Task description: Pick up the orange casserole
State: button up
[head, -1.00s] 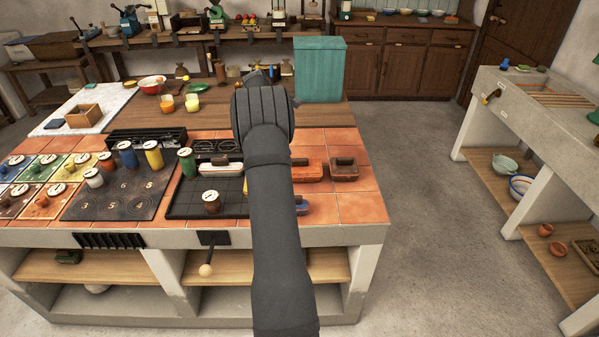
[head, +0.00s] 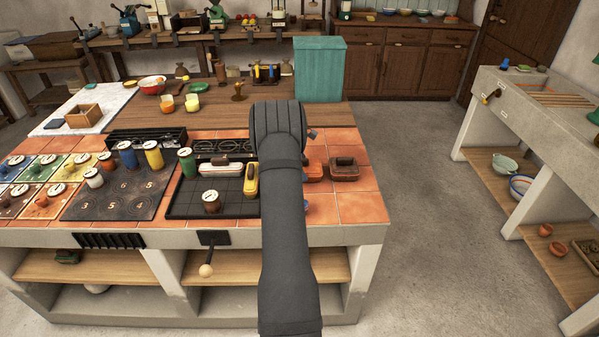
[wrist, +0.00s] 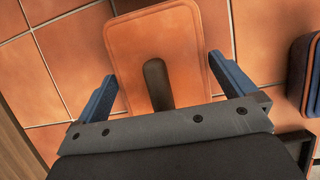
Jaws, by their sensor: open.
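The orange casserole (head: 316,171) sits on the terracotta tiles, mostly hidden behind my arm in the head view. In the wrist view its rounded orange lid (wrist: 195,45) with a dark bar handle (wrist: 157,85) lies below and between the fingers. My gripper (wrist: 165,75) is open, with one blue finger on each side of the lid. I cannot tell how high the fingertips are above the casserole or whether they touch it. In the head view the fingers are hidden behind my arm.
A brown casserole (head: 344,169) stands close on the right. A yellow one (head: 251,180) and a white-and-brown one (head: 220,171) stand on the dark grid (head: 185,199) to the left. The front right tiles (head: 358,207) are clear. A teal bin (head: 320,70) stands behind.

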jog(key=shift+c, duration=0.4)
jog(key=shift+r, duration=0.1)
jog(key=c, duration=1)
jog(key=shift+c, duration=0.2)
